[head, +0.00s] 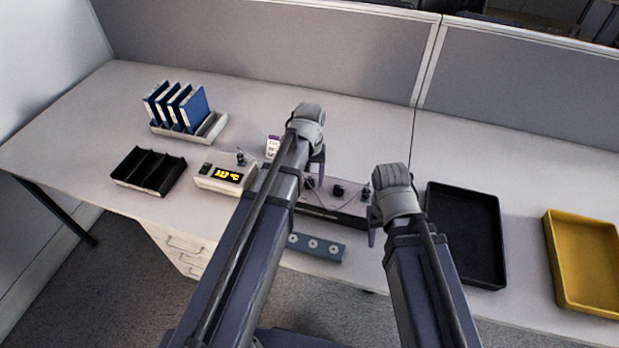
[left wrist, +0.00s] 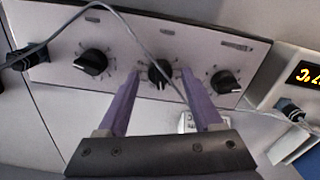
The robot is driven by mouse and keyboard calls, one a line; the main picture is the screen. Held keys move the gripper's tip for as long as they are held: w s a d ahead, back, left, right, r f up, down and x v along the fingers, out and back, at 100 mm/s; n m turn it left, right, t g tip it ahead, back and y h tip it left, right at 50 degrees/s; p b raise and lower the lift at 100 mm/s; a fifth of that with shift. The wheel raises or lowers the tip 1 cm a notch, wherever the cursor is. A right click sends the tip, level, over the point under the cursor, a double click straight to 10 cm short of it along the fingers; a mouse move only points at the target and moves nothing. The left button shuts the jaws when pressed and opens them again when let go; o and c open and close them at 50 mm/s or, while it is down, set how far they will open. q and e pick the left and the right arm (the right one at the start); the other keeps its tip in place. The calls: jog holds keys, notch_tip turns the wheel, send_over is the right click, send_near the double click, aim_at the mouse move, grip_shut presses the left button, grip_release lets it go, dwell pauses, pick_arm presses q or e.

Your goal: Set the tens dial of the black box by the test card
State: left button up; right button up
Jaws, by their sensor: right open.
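The black box (head: 350,207) lies mid-table in the head view, partly behind my left arm. Its pale top panel (left wrist: 205,50) fills the upper left wrist view, with three black dials: one on the left (left wrist: 91,63), one in the middle (left wrist: 160,72) and one on the right (left wrist: 223,81). My left gripper (left wrist: 161,76) is open, its purple fingers on either side of the middle dial with gaps showing. It also shows in the head view (head: 316,172). A white card (head: 272,147) stands behind the box, its print too small to read. My right gripper (head: 373,228) is open and empty near the box's right end.
A white meter (head: 225,176) with amber digits stands left of the box. A thin cable (left wrist: 142,48) crosses the panel. A grey-blue bar (head: 316,247) lies in front. A black tray (head: 467,235) and yellow tray (head: 585,262) are right; a binder rack (head: 190,128) and black organizer (head: 148,171) left.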

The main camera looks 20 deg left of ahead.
pick_arm(q)
grip_shut()
dwell(0.3)
dwell(0.3)
jog(key=m, duration=0.8)
jog(key=shift+m, duration=0.4)
jog(key=m, duration=0.4)
jog(key=shift+m, duration=2.4)
